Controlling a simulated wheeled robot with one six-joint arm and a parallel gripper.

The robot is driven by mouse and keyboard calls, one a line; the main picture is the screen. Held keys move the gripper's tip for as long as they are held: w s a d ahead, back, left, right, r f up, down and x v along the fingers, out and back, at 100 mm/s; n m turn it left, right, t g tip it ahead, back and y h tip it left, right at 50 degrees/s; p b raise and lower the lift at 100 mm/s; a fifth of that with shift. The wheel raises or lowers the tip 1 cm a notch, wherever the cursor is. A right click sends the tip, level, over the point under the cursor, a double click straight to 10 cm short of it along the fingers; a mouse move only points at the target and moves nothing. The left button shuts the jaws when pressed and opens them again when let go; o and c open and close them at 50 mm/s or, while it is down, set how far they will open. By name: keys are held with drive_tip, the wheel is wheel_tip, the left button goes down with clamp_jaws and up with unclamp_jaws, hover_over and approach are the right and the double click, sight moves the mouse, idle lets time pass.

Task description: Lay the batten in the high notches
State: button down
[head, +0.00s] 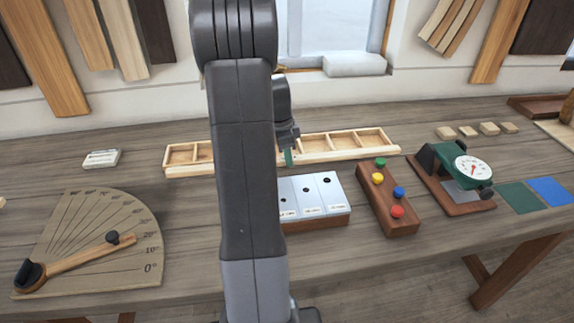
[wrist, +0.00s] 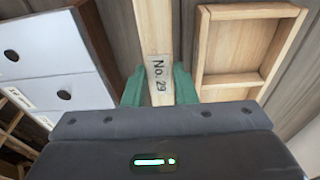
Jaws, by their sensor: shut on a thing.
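The batten (wrist: 153,30) is a long pale wooden strip with a "No. 29" label, running away from me in the wrist view. My gripper (wrist: 160,88) has its green fingers on both sides of the batten at the label, shut on it. In the head view my gripper (head: 288,157) is partly behind my own arm, and the batten (head: 350,155) lies along the front of a wooden tray. I cannot tell whether it is lifted off the bench. I cannot make out any high notches in these views.
The compartment tray (head: 375,138) is close beside the batten. A white-topped block with holes (head: 325,190) stands in front. A rack of coloured knobs (head: 372,192), a green dial gauge (head: 455,175) and an angle board (head: 85,225) also occupy the bench (head: 185,215).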

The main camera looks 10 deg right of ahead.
sight(286, 175)
drive_tip(key=shift+w+a+f, duration=0.1)
drive_tip(key=shift+a+f, duration=0.2)
drive_tip(key=shift+f, duration=0.2)
drive_tip(key=shift+f+p, duration=0.3)
drive_tip(key=shift+f, duration=1.65)
drive_tip(key=shift+f, duration=0.15)
drive_tip(key=c, duration=1.2)
unclamp_jaws()
drive_tip(key=shift+o, duration=0.2)
